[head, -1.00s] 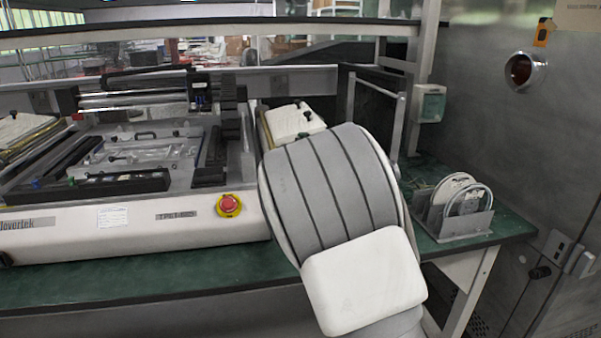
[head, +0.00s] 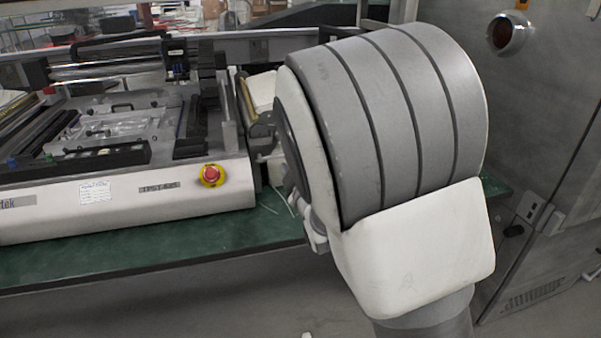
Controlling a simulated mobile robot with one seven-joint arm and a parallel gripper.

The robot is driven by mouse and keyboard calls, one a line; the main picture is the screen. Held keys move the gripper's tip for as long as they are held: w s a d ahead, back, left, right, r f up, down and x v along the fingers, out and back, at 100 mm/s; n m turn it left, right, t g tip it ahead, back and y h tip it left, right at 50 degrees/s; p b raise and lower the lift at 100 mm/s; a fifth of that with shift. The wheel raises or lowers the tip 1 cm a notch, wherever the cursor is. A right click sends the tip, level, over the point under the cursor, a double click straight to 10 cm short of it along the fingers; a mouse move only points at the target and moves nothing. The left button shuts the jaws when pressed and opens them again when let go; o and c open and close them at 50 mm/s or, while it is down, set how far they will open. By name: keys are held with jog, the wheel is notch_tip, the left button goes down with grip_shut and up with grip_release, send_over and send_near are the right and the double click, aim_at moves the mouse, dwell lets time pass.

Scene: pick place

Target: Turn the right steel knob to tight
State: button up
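I cannot make out a steel knob that I can be sure of. A round steel fitting with a dark reddish centre (head: 506,34) is on the grey cabinet front at the upper right. Small black knobs show on the machine's frame (head: 103,152) at the left, but they do not look steel. My own arm, large in grey and white, fills the middle right and hides the bench's right part.
A white machine (head: 130,210) with a red emergency button on yellow (head: 213,175) stands on a green bench (head: 150,258). The grey cabinet (head: 545,110) stands at the right, with a latch (head: 538,212) on its front. Floor shows below the bench.

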jog(key=v, duration=0.6)
jog(key=shift+s+p, duration=0.3)
